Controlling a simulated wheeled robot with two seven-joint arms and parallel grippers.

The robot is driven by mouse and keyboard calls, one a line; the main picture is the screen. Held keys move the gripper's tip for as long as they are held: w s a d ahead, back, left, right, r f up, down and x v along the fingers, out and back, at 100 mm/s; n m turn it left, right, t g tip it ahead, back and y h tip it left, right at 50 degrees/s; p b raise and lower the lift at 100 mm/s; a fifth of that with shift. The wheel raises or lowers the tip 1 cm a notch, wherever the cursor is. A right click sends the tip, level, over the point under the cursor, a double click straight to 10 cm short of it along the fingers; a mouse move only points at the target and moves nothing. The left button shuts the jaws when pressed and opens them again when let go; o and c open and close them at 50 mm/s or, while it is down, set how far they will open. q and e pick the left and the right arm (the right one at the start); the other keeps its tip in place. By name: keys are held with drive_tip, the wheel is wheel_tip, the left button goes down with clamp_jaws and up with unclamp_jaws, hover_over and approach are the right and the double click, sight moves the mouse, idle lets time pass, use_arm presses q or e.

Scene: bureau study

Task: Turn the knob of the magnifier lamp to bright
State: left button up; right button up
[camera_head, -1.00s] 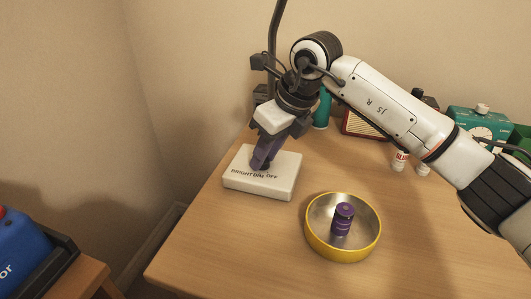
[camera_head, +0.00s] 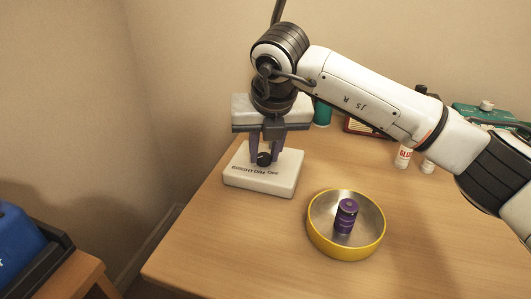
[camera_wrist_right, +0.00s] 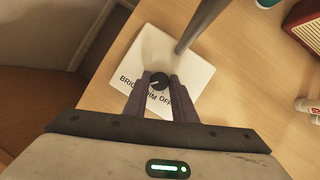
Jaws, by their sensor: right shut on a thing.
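The magnifier lamp's white base (camera_head: 245,178) stands at the back left of the desk, with BRIGHT, DIM and OFF printed on top. Its black knob (camera_head: 264,159) sits on the base. My right gripper (camera_head: 265,157) points down and is shut on the knob, one purple finger on each side. In the right wrist view the knob (camera_wrist_right: 159,81) lies between the fingertips. Its pale mark points left, roughly toward BRIGHT; part of the lettering is hidden by a finger. The lamp's dark stem (camera_wrist_right: 193,30) rises behind. My left gripper is not in view.
A yellow-rimmed bowl (camera_head: 317,238) holding a purple battery-like cylinder (camera_head: 346,215) stands in front right of the base. White bottles (camera_head: 403,157) and a green device (camera_head: 478,117) stand at the back right. The desk front is clear. A blue container (camera_head: 18,240) is at lower left.

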drive_tip(key=shift+a+m+h, duration=0.1)
drive_tip(key=shift+m+h, duration=0.2)
drive_tip(key=shift+m, duration=0.6)
drive_tip(key=o, duration=1)
drive_tip(key=shift+o, duration=0.2)
drive_tip(key=shift+r, duration=0.1)
drive_tip(key=v, duration=1)
drive_tip(key=shift+p, duration=0.45)
drive_tip(key=shift+s, duration=0.15)
